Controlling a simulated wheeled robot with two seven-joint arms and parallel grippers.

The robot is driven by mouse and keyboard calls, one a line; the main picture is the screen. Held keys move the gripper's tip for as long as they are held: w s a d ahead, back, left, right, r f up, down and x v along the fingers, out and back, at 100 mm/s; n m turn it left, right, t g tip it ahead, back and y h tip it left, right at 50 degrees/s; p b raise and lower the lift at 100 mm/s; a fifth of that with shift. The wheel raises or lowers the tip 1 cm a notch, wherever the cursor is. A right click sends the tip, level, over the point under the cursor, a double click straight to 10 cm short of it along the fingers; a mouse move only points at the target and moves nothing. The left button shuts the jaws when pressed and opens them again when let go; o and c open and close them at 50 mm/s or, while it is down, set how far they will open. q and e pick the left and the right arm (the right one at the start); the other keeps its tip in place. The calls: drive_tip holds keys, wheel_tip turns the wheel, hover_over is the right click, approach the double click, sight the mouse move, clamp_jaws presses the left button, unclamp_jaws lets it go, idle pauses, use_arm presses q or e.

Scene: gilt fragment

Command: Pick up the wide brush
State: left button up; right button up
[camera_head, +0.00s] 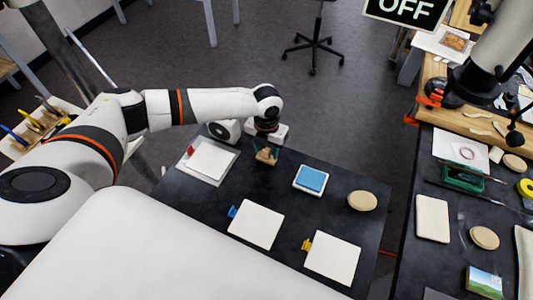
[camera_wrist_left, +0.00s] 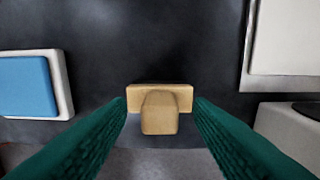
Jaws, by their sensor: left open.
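The wide brush (camera_wrist_left: 160,112) is a tan wooden piece with a wide bar and a block-like handle pointing toward the wrist camera. In the head view the brush (camera_head: 266,156) shows small, partly hidden by my left gripper, near the far edge of the dark table. My left gripper (camera_wrist_left: 160,104) has its green ridged fingers apart, one on each side of the brush. A narrow gap seems to show at each side; contact cannot be told. The left gripper also shows in the head view (camera_head: 267,150), pointing down. My right gripper is not in view.
On the dark table (camera_head: 205,220) lie a blue pad (camera_head: 311,179) on a white base, a round wooden disc (camera_head: 362,201), and white boards with blue (camera_head: 257,225), yellow (camera_head: 332,258) and red (camera_head: 209,160) tabs. A cluttered bench (camera_head: 405,265) stands at right.

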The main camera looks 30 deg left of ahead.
use_arm(q)
drive_tip(key=shift+f, duration=0.65)
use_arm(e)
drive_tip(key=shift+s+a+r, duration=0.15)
use_arm(q)
clamp_jaws()
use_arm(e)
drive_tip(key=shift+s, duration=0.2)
